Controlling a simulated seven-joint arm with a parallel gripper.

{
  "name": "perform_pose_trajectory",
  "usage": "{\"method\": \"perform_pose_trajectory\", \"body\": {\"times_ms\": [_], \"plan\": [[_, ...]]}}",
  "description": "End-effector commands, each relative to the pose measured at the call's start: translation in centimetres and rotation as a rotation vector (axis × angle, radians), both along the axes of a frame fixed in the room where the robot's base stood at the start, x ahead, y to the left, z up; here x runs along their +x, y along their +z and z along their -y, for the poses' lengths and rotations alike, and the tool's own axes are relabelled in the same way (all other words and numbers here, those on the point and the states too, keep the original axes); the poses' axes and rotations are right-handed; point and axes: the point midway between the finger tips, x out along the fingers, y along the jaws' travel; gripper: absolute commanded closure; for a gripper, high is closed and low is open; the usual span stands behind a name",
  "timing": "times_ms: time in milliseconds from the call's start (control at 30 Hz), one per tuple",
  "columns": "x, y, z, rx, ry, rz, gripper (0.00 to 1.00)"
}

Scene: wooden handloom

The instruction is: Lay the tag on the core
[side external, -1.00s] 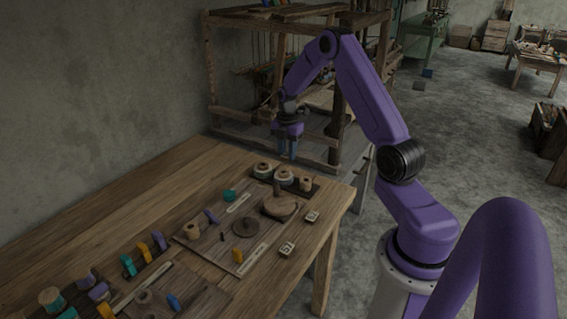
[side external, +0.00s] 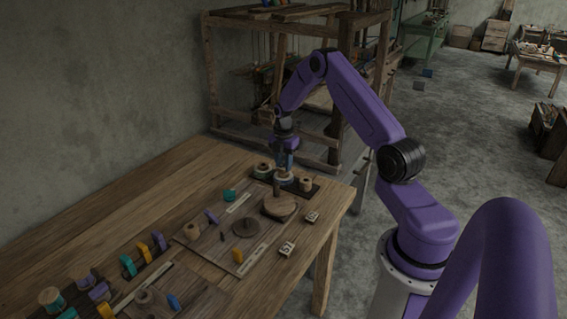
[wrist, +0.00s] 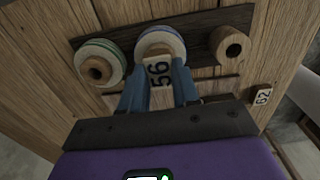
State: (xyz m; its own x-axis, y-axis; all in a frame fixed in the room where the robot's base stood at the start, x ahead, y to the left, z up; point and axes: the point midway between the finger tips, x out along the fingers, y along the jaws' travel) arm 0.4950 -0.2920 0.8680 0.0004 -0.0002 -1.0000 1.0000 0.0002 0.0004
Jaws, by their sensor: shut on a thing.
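A pale tag marked 56 (wrist: 159,74) is clamped upright between the blue fingers of my gripper (wrist: 159,66) in the wrist view. My gripper (side external: 284,163) is low over the middle spool on the dark rack in the side view. This middle spool (wrist: 160,40) has a pale winding with a blue edge, and its far part shows beyond the tag. I cannot tell whether the tag touches it. A bare wooden core (wrist: 231,45) stands at the rack's right end, clear of my fingers; it also shows in the side view (side external: 306,184).
A green-edged spool (wrist: 100,64) stands at the left end of the rack (wrist: 199,27). A tag marked 62 (wrist: 263,97) lies on the table to the right. A round wooden block with a peg (side external: 281,207) stands in front of the rack.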

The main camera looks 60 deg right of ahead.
Motion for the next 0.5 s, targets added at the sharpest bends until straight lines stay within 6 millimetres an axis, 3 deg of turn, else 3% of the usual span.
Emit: {"method": "perform_pose_trajectory", "body": {"times_ms": [367,400,433,500], "plan": [[0.0,-0.99,-0.03,0.0,0.0,0.0,0.98],[0.02,-0.93,-0.01,0.0,0.0,0.0,0.57],[0.01,-0.93,-0.01,0.0,0.0,0.0,0.47],[0.01,-0.92,-0.01,0.0,0.0,0.0,0.44]]}}
